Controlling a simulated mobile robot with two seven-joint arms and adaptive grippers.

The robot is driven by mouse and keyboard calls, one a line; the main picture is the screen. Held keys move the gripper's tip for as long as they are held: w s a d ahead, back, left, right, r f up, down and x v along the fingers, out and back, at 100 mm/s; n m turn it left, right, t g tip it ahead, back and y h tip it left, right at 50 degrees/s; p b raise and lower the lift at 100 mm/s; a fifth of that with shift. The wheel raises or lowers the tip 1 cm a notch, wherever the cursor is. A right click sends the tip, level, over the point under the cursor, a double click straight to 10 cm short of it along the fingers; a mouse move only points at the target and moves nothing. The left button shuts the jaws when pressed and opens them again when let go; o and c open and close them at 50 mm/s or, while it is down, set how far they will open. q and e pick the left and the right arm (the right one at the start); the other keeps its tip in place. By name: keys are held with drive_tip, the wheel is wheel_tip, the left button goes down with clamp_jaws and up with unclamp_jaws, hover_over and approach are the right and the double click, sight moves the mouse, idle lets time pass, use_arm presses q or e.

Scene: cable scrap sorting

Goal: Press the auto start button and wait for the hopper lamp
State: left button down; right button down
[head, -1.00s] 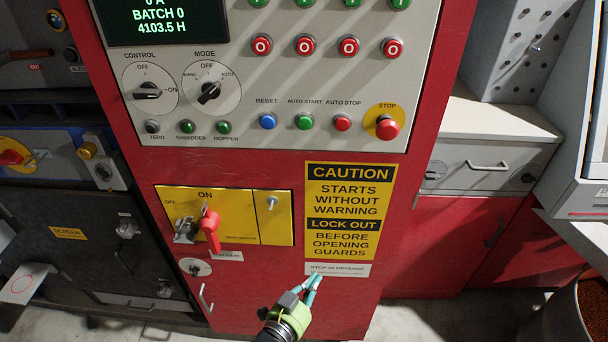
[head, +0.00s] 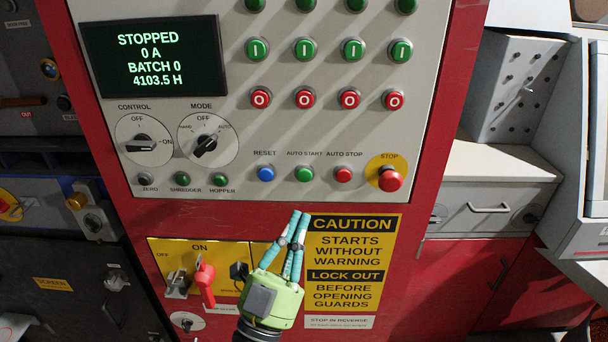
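The green auto start button (head: 304,174) sits on the grey control panel between the blue reset button (head: 265,174) and the red auto stop button (head: 343,174). The hopper lamp (head: 220,180) is a small dark green dome at the left of that row and looks unlit. My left gripper (head: 300,214) points up in front of the red cabinet, fingertips nearly together and empty. In the picture its tips are just below the auto start button, apart from it. My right gripper is not in view.
The display (head: 153,60) reads STOPPED, 0 A, BATCH 0. A red stop knob (head: 389,179) on a yellow disc stands at the right. The mode knob (head: 205,146) points toward AUTO. A red switch handle (head: 205,284) sticks out below, left of my gripper.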

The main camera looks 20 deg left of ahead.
sight(305, 175)
use_arm(q)
drive_tip(key=shift+w+h, duration=0.1)
drive_tip(key=shift+h, duration=0.2)
drive_tip(key=shift+w+a+b, duration=0.25)
drive_tip(key=shift+w+a, duration=0.15)
drive_tip(key=shift+w, duration=1)
drive_tip(key=shift+w+a+b, duration=0.2)
drive_tip(key=shift+w+a, duration=0.2)
drive_tip(key=shift+w, duration=1)
drive_tip(key=shift+w+a+b, duration=0.25)
drive_tip(key=shift+w+a, duration=0.15)
drive_tip(key=shift+w, duration=1)
drive_tip(key=shift+w+a, duration=0.1)
drive_tip(key=shift+w, duration=0.3)
drive_tip(key=shift+w+a, duration=0.15)
drive_tip(key=shift+w, duration=0.25)
drive_tip(key=shift+s, duration=0.15)
drive_tip(key=shift+s+d, duration=0.25)
drive_tip(key=shift+s, duration=0.45)
